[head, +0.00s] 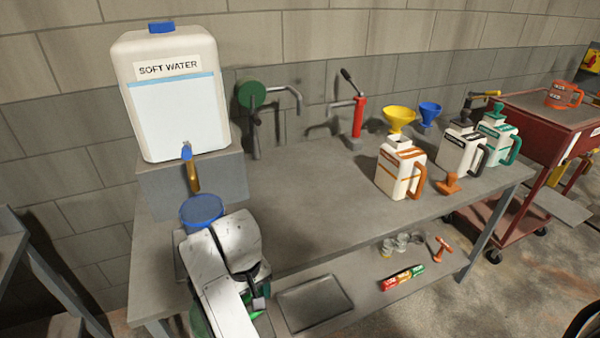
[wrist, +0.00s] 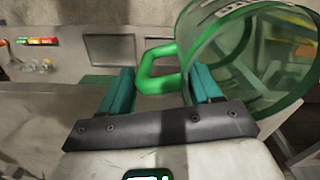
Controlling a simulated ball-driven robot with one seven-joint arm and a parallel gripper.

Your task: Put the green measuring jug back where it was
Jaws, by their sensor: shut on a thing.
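The green measuring jug (wrist: 232,58) is clear with a green rim and handle, and fills the upper right of the wrist view. My gripper (wrist: 160,86) is shut on the jug's green handle (wrist: 152,72), which lies between its two teal fingers. In the head view my white arm covers most of the jug; a strip of green (head: 196,318) shows at its left. The jug is in front of the bench, low near the lower shelf. Whether it touches anything is hidden.
A soft water tank (head: 172,110) with a tap stands on a grey block at the bench's left, a blue round vessel (head: 202,209) below. Several jugs, including an orange-trimmed one (head: 400,168), stand right. The bench top (head: 310,205) is clear mid-way. The lower shelf holds a dark tray (head: 314,302).

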